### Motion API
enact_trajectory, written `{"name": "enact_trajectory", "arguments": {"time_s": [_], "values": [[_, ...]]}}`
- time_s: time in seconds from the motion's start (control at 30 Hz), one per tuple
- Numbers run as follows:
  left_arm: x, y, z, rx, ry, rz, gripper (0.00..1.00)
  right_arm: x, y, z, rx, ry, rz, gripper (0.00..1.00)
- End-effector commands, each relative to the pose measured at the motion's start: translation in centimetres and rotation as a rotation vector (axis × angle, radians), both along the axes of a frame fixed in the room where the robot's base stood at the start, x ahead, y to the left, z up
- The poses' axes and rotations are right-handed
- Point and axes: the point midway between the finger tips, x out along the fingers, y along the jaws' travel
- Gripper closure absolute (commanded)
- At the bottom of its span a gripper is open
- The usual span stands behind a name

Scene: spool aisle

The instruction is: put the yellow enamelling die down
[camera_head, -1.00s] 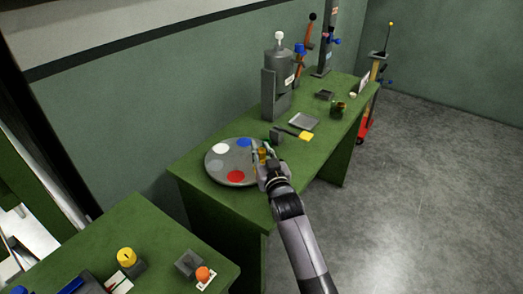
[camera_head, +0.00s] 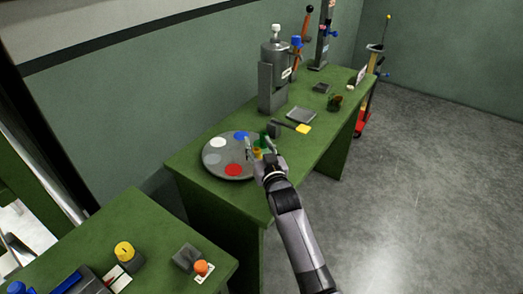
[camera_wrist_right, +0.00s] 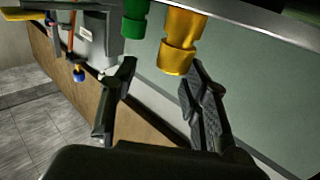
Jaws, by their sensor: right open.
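The yellow enamelling die (camera_head: 257,153) is a small yellow cylinder at the right side of the round grey disc (camera_head: 214,172) on the far green bench. In the right wrist view it is a stepped golden cylinder (camera_wrist_right: 178,40), just beyond the fingertips. A green die (camera_head: 263,141) stands close beside it and also shows in the wrist view (camera_wrist_right: 135,18). My right gripper (camera_head: 262,161) is open at the disc's right edge. In the wrist view its fingers (camera_wrist_right: 160,75) are spread and nothing is held between them. My left gripper is out of view.
The disc carries white, blue, red and grey round spots. Behind it on the bench (camera_head: 320,147) are a yellow-ended tool (camera_head: 303,129), a grey tray (camera_head: 301,115) and a grey machine (camera_head: 273,80). A nearer bench holds a yellow knob (camera_head: 124,250) and an orange knob (camera_head: 201,267).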

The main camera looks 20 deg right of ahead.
Motion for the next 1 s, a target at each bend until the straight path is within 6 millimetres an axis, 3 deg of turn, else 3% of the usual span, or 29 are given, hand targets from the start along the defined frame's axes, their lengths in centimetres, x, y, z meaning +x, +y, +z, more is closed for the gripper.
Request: {"name": "enact_trajectory", "arguments": {"time_s": [0.1,0.17,0.6,0.8,1.0], "values": [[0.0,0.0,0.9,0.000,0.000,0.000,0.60,0.0,0.0,1.5,0.000,-0.001,0.000,0.57],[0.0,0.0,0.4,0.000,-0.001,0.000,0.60,-1.2,0.0,0.8,0.000,0.002,0.000,0.57],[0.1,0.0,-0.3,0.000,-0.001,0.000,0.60,-10.1,0.3,0.9,0.000,0.000,0.000,0.57],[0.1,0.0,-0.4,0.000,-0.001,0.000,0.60,-11.8,0.3,1.1,0.000,-0.002,0.000,0.57],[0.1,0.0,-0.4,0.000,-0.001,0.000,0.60,-12.0,0.3,1.2,0.000,-0.003,0.000,0.57]]}}
